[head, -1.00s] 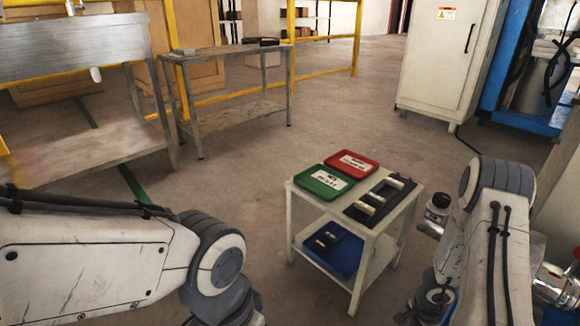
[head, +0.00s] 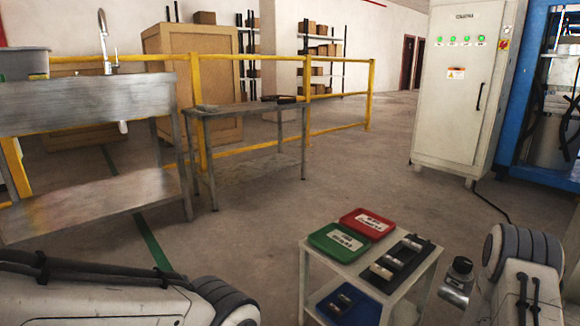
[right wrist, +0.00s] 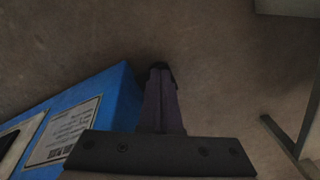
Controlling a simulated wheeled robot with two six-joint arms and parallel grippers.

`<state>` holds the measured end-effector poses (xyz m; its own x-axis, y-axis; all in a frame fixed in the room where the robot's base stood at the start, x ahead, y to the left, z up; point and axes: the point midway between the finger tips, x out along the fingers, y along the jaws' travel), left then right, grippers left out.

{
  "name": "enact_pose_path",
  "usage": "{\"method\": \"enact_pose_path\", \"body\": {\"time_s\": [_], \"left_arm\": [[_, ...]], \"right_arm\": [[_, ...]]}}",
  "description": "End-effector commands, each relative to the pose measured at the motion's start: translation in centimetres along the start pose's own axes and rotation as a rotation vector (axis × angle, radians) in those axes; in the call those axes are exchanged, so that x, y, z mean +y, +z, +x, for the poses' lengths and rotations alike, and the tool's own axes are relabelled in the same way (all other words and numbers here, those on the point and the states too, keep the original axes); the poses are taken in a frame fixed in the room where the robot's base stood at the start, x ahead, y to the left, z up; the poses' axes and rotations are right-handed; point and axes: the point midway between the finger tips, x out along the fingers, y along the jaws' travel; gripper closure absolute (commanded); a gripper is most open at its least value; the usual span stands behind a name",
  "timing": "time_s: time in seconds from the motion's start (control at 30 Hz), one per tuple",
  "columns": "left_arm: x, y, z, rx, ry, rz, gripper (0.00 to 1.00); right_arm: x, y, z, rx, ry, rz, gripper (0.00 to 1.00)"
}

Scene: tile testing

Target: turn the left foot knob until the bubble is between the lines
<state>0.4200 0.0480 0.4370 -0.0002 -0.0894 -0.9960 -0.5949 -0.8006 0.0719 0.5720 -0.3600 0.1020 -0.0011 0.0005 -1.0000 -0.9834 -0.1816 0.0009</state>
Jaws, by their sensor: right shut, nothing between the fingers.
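No foot knob, bubble or pair of lines can be made out in either view. In the right wrist view, my right gripper (right wrist: 160,72) is shut and empty, with its fingers together over bare floor. A blue block-like body (right wrist: 112,90) with a white printed label (right wrist: 72,130) lies just left of the fingers; I cannot tell what it belongs to. In the head view my two arms come in at the lower left and lower right, and both grippers are outside the picture.
A small white cart (head: 333,262) holds a green tray (head: 325,238), a red tray (head: 360,218) and a black rack (head: 425,248), with a blue bin (head: 365,312) below. A white cabinet (head: 455,110) and blue frame (head: 522,90) stand right.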

Motion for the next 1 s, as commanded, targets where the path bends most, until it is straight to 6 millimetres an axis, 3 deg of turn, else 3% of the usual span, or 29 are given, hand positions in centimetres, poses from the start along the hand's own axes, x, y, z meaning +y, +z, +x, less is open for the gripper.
{"method": "enact_pose_path", "body": {"time_s": [1.0], "left_arm": [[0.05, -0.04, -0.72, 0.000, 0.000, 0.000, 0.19]], "right_arm": [[-0.34, -0.54, 0.02, 0.008, -0.002, 0.001, 1.00]]}}
